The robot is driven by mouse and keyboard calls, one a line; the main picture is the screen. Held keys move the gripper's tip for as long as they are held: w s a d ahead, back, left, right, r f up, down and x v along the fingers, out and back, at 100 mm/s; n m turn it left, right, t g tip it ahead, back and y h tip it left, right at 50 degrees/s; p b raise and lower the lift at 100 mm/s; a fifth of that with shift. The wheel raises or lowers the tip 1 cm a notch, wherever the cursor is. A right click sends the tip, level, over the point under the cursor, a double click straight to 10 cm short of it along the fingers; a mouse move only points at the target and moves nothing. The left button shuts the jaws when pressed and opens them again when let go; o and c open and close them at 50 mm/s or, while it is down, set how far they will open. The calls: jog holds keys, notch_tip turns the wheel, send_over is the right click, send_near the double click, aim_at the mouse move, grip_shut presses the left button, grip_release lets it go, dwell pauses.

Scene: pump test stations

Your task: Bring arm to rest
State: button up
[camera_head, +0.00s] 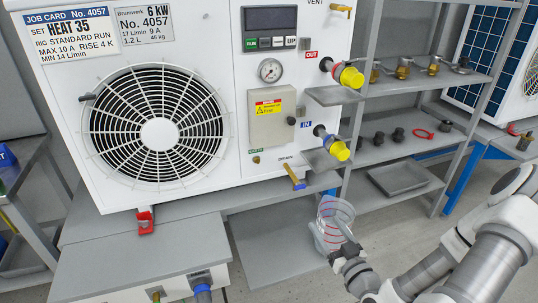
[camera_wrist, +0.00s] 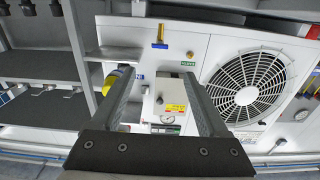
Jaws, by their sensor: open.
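My gripper (camera_head: 343,238) is at the lower right of the head view, in front of and below the white pump unit (camera_head: 222,110). In the wrist view its two fingers (camera_wrist: 160,82) stand apart, with nothing held between them. The unit appears upside down there, with its fan grille (camera_wrist: 248,92) at the right. A clear jug (camera_head: 327,212) with red rings overlaps the gripper in the head view. I cannot tell whether they touch.
A grey shelf rack (camera_head: 400,145) with fittings and an empty grey tray (camera_head: 397,178) stands right of the unit. A grey bench top (camera_head: 140,258) lies at the lower left.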

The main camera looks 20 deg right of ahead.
jog(key=w+d+r+n+g+h, duration=0.1)
jog(key=w+r+n+g+h, duration=0.2)
jog(key=r+g, duration=0.55)
jog(key=s+a+r+m+g, duration=0.25)
jog(key=a+r, duration=0.25)
jog(key=r, duration=0.4)
jog(key=s+a+r+g+y, duration=0.1)
jog(key=s+a+r, duration=0.2)
jog(key=s+a, duration=0.45)
jog(key=s+a+r+y, duration=0.1)
jog(key=s+a+r, duration=0.4)
jog(key=s, duration=0.4)
notch_tip(320, 180, up, 19)
jog(key=p, duration=2)
jog(key=shift+w+a+m+p, duration=0.3)
jog(key=shift+m+p, duration=0.05)
